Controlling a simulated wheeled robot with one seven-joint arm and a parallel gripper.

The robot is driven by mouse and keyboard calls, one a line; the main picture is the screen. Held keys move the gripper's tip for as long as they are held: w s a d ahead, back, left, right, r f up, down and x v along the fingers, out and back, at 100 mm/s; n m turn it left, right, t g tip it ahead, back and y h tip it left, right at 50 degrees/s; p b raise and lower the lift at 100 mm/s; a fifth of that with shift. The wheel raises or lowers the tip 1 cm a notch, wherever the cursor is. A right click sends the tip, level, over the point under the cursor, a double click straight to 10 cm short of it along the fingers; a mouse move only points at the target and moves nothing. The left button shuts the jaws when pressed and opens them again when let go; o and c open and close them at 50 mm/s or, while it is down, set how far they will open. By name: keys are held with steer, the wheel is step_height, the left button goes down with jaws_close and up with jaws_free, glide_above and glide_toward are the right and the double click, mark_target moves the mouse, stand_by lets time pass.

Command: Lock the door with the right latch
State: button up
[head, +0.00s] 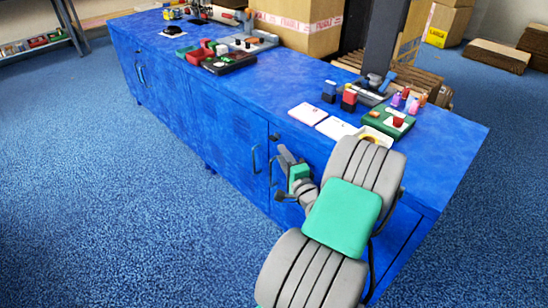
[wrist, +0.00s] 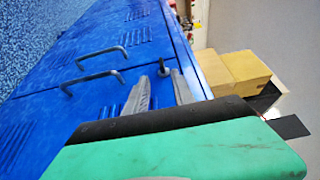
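The blue cabinet front has two doors side by side, each with a handle: the left handle (head: 254,159) and the right handle (head: 271,170). Both handles also show in the wrist view, the left one (wrist: 103,56) and the right one (wrist: 92,80). A small dark latch (head: 275,137) sits near the top of the doors, under the worktop edge. In the wrist view the latch (wrist: 163,70) appears just beyond the fingertips, in line with the gap between them. My gripper (wrist: 163,84) is open and empty, close to the door front. Contact with the latch cannot be told.
The blue worktop (head: 235,90) overhangs the doors. Cardboard boxes (head: 300,25) stand behind. The blue carpet (head: 130,200) before the cabinet is clear.

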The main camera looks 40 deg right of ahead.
mark_target(274, 142)
steer(key=x, duration=0.7)
steer(key=shift+w+r, duration=0.2)
steer(key=shift+w, duration=0.1)
steer(key=shift+c, duration=0.3)
jaws_close()
